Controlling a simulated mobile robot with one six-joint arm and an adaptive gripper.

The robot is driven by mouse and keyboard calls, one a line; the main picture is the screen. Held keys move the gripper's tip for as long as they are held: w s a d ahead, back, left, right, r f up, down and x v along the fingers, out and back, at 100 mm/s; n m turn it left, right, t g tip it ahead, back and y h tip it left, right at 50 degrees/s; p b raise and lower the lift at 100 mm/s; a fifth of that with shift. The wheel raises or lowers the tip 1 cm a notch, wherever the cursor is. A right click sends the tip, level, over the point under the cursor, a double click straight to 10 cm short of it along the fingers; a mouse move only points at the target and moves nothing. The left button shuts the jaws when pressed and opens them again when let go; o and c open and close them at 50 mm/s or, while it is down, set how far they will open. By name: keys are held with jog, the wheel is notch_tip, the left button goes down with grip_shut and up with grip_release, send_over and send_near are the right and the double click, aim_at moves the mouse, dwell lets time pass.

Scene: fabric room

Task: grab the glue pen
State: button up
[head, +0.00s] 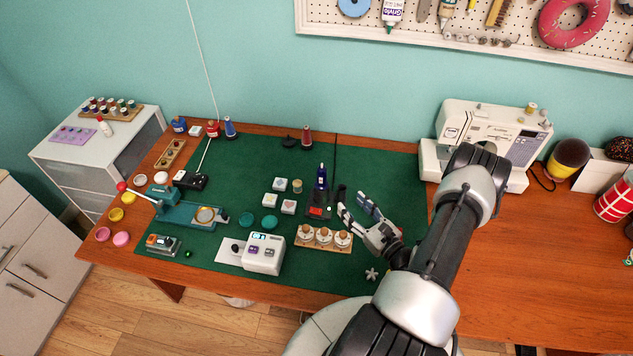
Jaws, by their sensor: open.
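My gripper (352,203) is open and empty over the green mat (378,165), its fingers pointing up and left. A slim blue upright item (321,177) stands just left of the fingertips, at the back of a small black device with a red front (318,212). It may be the glue pen, but I cannot tell for certain. A gap shows between it and the fingers. A dark slim item (341,192) is close to the fingertips, partly hidden by them.
A wooden holder with several white-topped round pieces (323,238) lies in front of the device. A white machine (265,253) is near the front. A sewing machine (515,135) stands behind my arm.

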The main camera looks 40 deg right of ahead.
aim_at(324, 179)
jog(key=w+b, duration=0.1)
jog(key=w, duration=0.8)
jog(key=w+b, duration=0.1)
jog(key=w, duration=0.4)
jog(key=shift+w+d+r+b, duration=0.1)
jog(key=shift+w+r+b, duration=0.05)
jog(key=shift+r+b, duration=0.15)
jog(key=shift+w+d, duration=0.1)
jog(key=shift+w, duration=0.4)
jog(key=shift+c, duration=0.5)
jog(key=c, duration=1)
jog(key=shift+r, duration=0.1)
